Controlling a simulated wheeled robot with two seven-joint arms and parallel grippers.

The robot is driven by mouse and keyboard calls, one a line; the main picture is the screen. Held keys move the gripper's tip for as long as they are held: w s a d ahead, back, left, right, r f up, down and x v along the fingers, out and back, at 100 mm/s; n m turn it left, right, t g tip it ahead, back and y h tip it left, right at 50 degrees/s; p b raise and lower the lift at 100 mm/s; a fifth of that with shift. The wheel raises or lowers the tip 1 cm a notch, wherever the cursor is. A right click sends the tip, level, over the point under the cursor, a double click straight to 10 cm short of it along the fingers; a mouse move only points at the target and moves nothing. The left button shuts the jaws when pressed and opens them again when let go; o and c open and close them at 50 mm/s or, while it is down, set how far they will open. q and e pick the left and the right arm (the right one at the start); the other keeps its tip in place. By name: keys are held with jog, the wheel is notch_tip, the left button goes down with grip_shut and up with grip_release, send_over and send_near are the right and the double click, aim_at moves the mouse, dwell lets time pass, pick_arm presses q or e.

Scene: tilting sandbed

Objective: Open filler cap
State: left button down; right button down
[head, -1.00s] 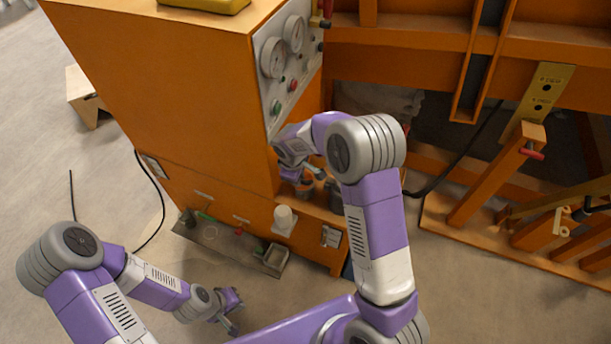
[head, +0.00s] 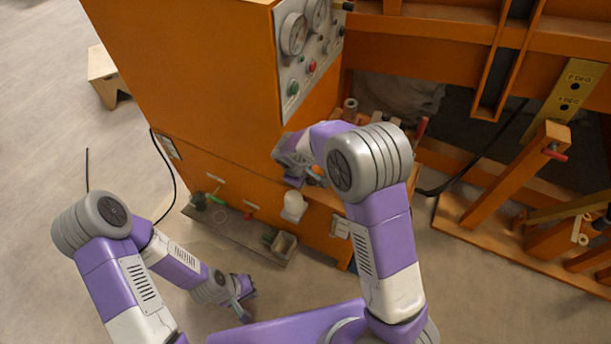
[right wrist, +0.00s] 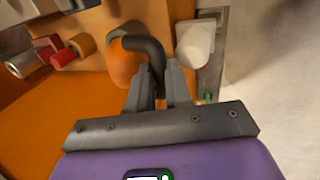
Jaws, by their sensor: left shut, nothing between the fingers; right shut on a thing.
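My right gripper (right wrist: 158,78) is shut on a dark grey bent bar (right wrist: 148,47) that curves over to the left. An orange rounded thing (right wrist: 122,66) lies behind the bar; it also shows as a small orange patch at my right gripper in the head view (head: 318,170). I cannot tell for certain which part is the filler cap. In the head view my right arm hides most of this spot. A white cylinder (head: 295,205) sits on the orange cabinet's lower front, right of the fingers in the wrist view (right wrist: 195,42). My left gripper (head: 243,310) is shut and empty, low above the floor.
The orange cabinet (head: 190,80) carries a gauge panel (head: 308,60). A narrow tray (head: 235,232) with small items runs along its foot. A red-ended fitting (right wrist: 62,57) lies left of my right gripper. A cable (head: 172,185) hangs at the left. Open floor lies left.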

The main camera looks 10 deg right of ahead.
dwell(0.3)
jog(key=c, duration=1.1)
grip_release()
jog(key=shift+o, duration=0.2)
jog(key=shift+r, duration=0.1)
jog(key=p+v, duration=0.2)
jog(key=v, duration=0.5)
jog(key=shift+r, duration=0.2)
jog(key=shift+a, duration=0.1)
